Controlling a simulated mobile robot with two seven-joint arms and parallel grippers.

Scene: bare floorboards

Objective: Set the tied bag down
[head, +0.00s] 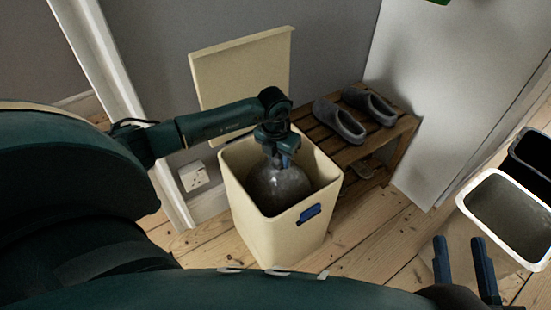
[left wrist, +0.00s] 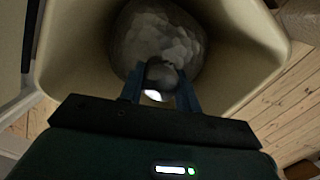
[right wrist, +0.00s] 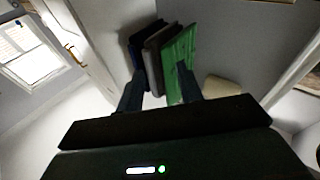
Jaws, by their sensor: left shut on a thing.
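The tied bag (head: 277,187) is grey and rounded and sits inside a cream bin (head: 270,235) with its lid (head: 243,65) raised. My left gripper (head: 277,160) reaches down into the bin opening and is shut on the bag's tied neck. The left wrist view shows the neck (left wrist: 161,76) between the fingers and the bag's bulging body (left wrist: 155,38) beyond. Whether the bag touches the bin floor is hidden. My right gripper (head: 465,268) is open and empty at the lower right; its fingers also show apart in the right wrist view (right wrist: 160,92).
A wooden slatted rack (head: 330,148) with grey shoes (head: 340,122) stands right of the bin. A white-rimmed container (head: 487,178) and a dark one (head: 538,150) stand at the far right. A wall socket (head: 194,177) is left. Bare floorboards (head: 370,240) lie between.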

